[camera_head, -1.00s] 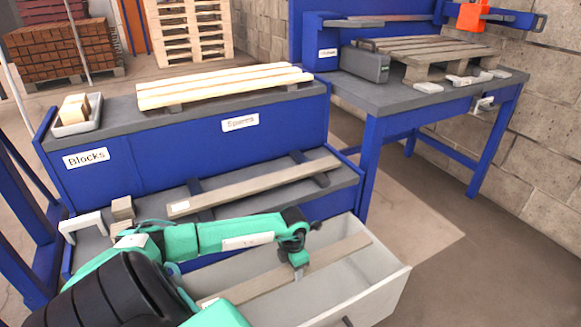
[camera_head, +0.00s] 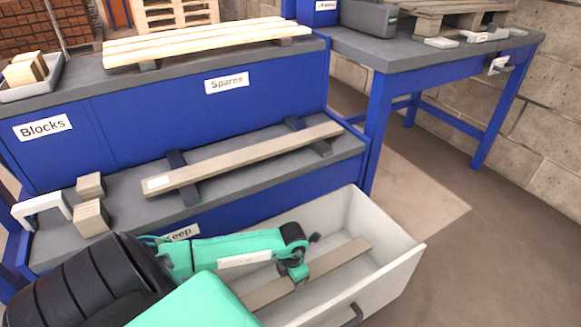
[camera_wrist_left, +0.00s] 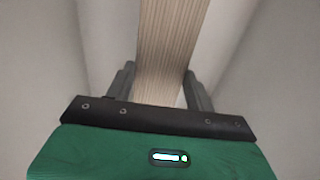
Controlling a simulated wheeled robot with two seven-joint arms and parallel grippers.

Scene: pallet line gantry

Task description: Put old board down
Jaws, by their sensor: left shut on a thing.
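The old board (camera_head: 345,258), a long grey-brown plank, is inside the open pale drawer (camera_head: 392,270), lengthwise between its walls. I cannot tell whether it touches the drawer floor. My left gripper (camera_head: 299,283) reaches down into the drawer and is shut on the board around its middle. The left wrist view shows the board (camera_wrist_left: 172,40) running between the two dark fingers (camera_wrist_left: 160,92), with pale drawer walls on both sides. The board's near end is hidden behind my green arm. My right gripper is not in view.
Another grey plank (camera_head: 250,158) lies on two dark supports on the shelf above the drawer, beside small wood blocks (camera_head: 91,217) and a white bracket (camera_head: 42,207). Pale spare boards (camera_head: 205,42) lie on the upper top. A workbench (camera_head: 430,50) stands right; the floor there is clear.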

